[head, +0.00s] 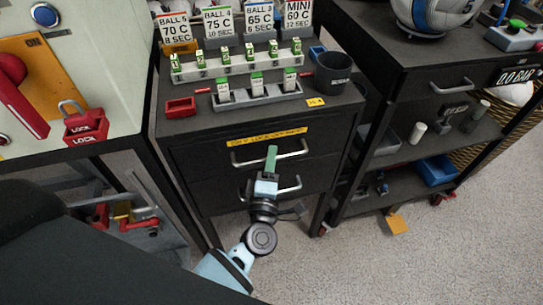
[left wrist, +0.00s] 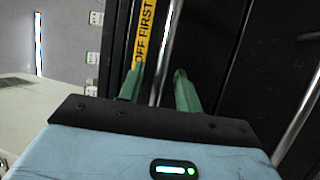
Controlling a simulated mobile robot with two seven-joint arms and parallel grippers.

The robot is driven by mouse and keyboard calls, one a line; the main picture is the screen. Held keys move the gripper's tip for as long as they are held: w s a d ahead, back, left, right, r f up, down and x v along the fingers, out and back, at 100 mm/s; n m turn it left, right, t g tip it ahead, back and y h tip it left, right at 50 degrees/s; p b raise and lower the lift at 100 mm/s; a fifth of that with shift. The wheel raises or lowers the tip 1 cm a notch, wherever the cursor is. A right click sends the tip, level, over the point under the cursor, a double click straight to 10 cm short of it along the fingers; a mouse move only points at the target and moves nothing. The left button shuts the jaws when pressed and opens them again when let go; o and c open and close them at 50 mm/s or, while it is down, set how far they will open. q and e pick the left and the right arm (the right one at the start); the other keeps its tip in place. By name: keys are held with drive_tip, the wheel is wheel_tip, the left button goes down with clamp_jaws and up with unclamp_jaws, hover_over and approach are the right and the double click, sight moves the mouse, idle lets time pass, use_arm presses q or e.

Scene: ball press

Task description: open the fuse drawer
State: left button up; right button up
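The black cabinet has a closed upper drawer (head: 212,154) with a yellow label (head: 267,137) above its metal bar handle (head: 294,153). In the left wrist view the label (left wrist: 145,32) ends in "OFF FIRST". My left gripper (head: 271,152) is at this handle, its green fingers pointing at the drawer front. In the left wrist view the fingers are apart, and the handle bar (left wrist: 166,52) runs between them. I cannot tell whether either finger touches it. The lower drawer (head: 213,193) is also closed, with its own handle (head: 292,187). My right gripper is not in view.
On the cabinet top stand a fuse rack (head: 214,68), a grey holder (head: 257,98), a red tray (head: 180,107) and a black cup (head: 333,72). A red padlock (head: 86,125) hangs on the left machine. A shelf unit (head: 390,88) stands at right. Open floor lies in front.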

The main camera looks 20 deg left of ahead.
use_arm(q)
drive_tip(key=shift+w+a, duration=0.1)
drive_tip(key=shift+w, duration=0.35)
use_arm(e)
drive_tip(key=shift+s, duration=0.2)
use_arm(q)
clamp_jaws()
drive_tip(key=shift+s, duration=0.1)
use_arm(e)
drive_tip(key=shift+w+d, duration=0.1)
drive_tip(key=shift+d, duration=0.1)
